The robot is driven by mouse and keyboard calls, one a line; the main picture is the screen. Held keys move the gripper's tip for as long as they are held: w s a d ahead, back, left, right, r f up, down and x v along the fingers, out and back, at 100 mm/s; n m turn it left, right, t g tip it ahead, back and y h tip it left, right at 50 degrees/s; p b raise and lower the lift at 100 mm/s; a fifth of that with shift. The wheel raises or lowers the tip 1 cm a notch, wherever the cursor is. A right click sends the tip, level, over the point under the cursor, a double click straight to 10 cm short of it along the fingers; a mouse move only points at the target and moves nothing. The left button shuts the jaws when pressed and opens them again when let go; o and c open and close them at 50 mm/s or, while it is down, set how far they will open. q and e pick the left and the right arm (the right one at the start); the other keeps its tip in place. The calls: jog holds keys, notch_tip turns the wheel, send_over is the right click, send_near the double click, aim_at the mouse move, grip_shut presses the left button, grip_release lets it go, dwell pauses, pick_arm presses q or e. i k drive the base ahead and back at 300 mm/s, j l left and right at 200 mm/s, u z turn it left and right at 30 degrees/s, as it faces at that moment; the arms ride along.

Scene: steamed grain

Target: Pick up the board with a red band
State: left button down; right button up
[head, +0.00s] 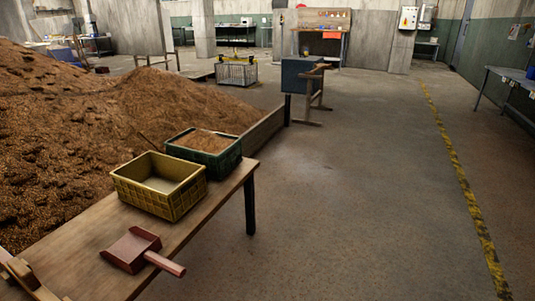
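I cannot make out a board with a red band in the head view. Pieces of light wood (24,274) lie at the near left corner of the wooden table (90,250), cut off by the picture's edge. No red band shows on them. Neither of my grippers is in view.
On the table stand an empty yellow crate (158,203), a green crate (228,160) holding brown grain, and a red scoop (133,248) with its handle towards the right. A large grain heap (90,120) fills the left behind a low wooden wall (265,130). The floor (350,210) is clear to the right.

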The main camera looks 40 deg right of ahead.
aim_at(17, 269)
jog(key=z, duration=0.7)
jog(key=j+u, duration=0.1)
jog(key=u, duration=0.7)
jog(key=j+u, duration=0.15)
jog(key=u, duration=0.25)
jog(key=i+l, duration=0.05)
